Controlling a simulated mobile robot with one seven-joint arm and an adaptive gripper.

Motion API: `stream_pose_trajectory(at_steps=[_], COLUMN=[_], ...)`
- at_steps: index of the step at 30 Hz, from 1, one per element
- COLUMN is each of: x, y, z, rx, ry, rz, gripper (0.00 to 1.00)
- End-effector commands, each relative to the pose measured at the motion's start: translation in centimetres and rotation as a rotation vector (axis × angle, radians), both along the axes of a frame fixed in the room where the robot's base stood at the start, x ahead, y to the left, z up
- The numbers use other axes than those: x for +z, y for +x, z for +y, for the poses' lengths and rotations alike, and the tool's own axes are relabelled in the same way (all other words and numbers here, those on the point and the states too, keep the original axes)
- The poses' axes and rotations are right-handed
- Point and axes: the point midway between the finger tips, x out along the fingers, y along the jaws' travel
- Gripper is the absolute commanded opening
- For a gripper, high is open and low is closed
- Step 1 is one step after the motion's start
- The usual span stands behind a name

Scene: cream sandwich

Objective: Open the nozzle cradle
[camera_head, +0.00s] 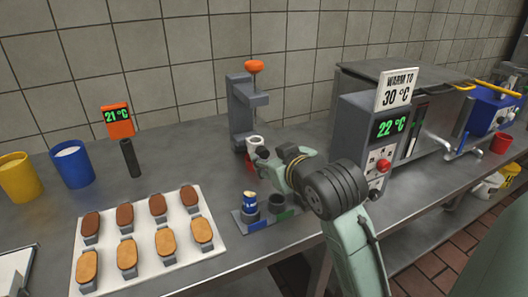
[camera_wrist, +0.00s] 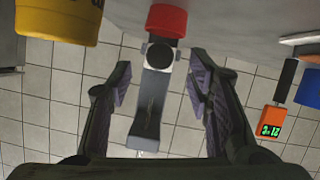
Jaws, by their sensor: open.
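A grey upright stand (camera_head: 243,115) with an orange knob (camera_head: 254,66) on top stands near the wall on the steel counter. A white ring-shaped part (camera_head: 254,143) shows low on its front, with red below it. I cannot tell which part is the cradle. My gripper (camera_head: 264,157) is close in front of the stand's lower part. In the wrist view, my gripper (camera_wrist: 161,82) is open, its fingers on both sides of a grey arm (camera_wrist: 147,110) with a black round knob (camera_wrist: 159,55) and a red end (camera_wrist: 166,20). I see no clear contact.
A small holder with a blue-and-cream tube (camera_head: 250,203) stands in front of the stand. A white tray (camera_head: 150,275) of brown and tan pieces lies left. A grey machine (camera_head: 365,140) reading 22 °C stands close on the right. Blue (camera_head: 72,167) and yellow (camera_head: 18,178) cups stand far left.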

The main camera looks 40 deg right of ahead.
Motion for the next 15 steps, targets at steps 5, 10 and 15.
stream_pose_trajectory(at_steps=[5, 10, 15], x=[-0.9, -1.5, -1.6], y=[2.5, 3.6, 3.8], z=[-0.8, -1.2, -1.3], rx=[-0.001, -0.001, -0.001], ry=[0.002, 0.000, 0.000], rz=[0.000, 0.000, 0.000], gripper=[0.46, 0.46, 0.46])
